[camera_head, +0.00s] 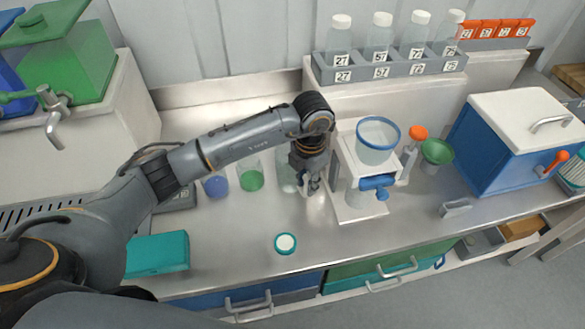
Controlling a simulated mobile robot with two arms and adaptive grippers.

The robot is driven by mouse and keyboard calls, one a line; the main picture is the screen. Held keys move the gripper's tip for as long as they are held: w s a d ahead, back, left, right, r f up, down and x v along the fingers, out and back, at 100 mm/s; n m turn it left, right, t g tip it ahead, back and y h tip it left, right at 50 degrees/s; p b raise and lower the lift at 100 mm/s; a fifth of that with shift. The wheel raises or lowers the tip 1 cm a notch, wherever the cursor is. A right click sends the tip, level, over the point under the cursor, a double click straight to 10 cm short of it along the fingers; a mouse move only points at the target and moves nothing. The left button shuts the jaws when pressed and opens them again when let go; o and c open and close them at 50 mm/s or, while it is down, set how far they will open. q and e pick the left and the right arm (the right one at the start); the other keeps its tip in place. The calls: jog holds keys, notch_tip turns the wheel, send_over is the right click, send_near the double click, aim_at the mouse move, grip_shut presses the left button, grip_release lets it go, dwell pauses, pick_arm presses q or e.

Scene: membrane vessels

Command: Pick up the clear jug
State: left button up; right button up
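A clear, pale jug-like vessel (285,178) stands on the steel worktop, in a row with a blue vessel (216,187) and a green vessel (251,178). My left arm passes above this row and hides their upper parts. My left gripper (314,188) points down just to the right of the clear vessel and partly covers it. The fingers are small and dark, and I cannot tell whether they touch the vessel or how far apart they are. My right gripper is not in view.
A white stand with a blue-rimmed clear funnel (378,140) is close to the right of my gripper. A teal-rimmed round lid (285,243) lies in front. A teal box (158,253) is at left. A blue cooler (505,150) is at right. Numbered bottles (339,42) stand behind.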

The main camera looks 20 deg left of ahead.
aim_at(306, 197)
pick_arm(q)
notch_tip(306, 197, down, 4)
jog(key=shift+r+p, duration=0.15)
jog(key=shift+p, duration=0.7)
jog(key=shift+f, duration=0.45)
grip_shut()
jog(key=shift+w+r, duration=0.1)
jog(key=shift+r, duration=0.1)
notch_tip(306, 197, up, 9)
jog(key=b, duration=0.3)
jog(key=shift+r, duration=0.35)
jog(key=shift+a, duration=0.1)
